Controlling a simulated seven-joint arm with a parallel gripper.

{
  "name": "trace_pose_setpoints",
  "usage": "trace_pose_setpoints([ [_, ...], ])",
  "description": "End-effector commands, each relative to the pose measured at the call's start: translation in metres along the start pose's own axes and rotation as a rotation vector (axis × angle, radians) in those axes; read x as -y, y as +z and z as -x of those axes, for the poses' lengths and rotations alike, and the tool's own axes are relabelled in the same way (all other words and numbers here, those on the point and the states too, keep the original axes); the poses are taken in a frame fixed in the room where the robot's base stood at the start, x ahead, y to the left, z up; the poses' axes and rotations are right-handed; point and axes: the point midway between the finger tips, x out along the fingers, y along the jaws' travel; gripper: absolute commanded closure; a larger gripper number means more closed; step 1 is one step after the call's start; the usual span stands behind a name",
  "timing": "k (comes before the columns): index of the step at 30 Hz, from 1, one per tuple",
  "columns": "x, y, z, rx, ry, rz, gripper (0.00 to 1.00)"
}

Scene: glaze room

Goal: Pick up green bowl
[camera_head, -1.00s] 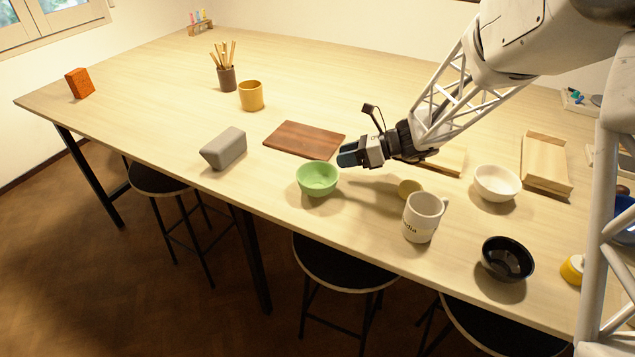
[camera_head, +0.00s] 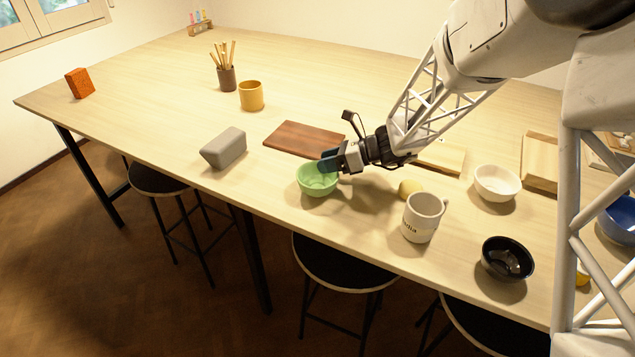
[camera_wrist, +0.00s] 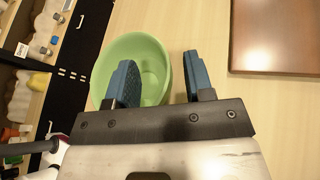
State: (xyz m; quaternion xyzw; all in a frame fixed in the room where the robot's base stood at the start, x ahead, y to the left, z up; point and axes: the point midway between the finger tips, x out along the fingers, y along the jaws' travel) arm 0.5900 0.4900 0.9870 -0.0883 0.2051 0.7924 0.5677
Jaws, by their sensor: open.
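The green bowl (camera_head: 314,183) stands upright on the table near its front edge. It also shows in the wrist view (camera_wrist: 130,48), under and ahead of my fingers. My gripper (camera_head: 326,160) is at the bowl's upper right rim in the head view. Its two blue fingers are apart. In the wrist view my gripper (camera_wrist: 162,78) has the left finger over the bowl's opening and the right finger outside, with the bowl's right rim between them. I cannot tell whether a finger touches the bowl.
A brown board (camera_head: 303,138) lies just behind the bowl. A grey block (camera_head: 224,148) is to the left. A small yellowish object (camera_head: 410,187), a white mug (camera_head: 422,217), a white bowl (camera_head: 496,182) and a black bowl (camera_head: 507,259) stand to the right.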

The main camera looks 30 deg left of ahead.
Motion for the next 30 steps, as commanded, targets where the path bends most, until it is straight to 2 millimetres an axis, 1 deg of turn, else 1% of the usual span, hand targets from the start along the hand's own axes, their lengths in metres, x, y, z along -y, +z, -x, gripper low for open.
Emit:
trace_pose_setpoints([
  [4, 0.0002, -0.0002, -0.0055, 0.000, -0.001, -0.001, 0.52],
  [20, 0.0002, -0.0003, -0.0056, 0.000, -0.001, -0.001, 0.52],
  [27, 0.0002, -0.0004, -0.0056, 0.000, -0.001, -0.001, 0.89],
  [29, 0.0001, -0.0006, -0.0056, 0.000, -0.001, -0.001, 0.98],
  [30, 0.0001, -0.0006, -0.0057, 0.000, -0.001, -0.001, 1.00],
])
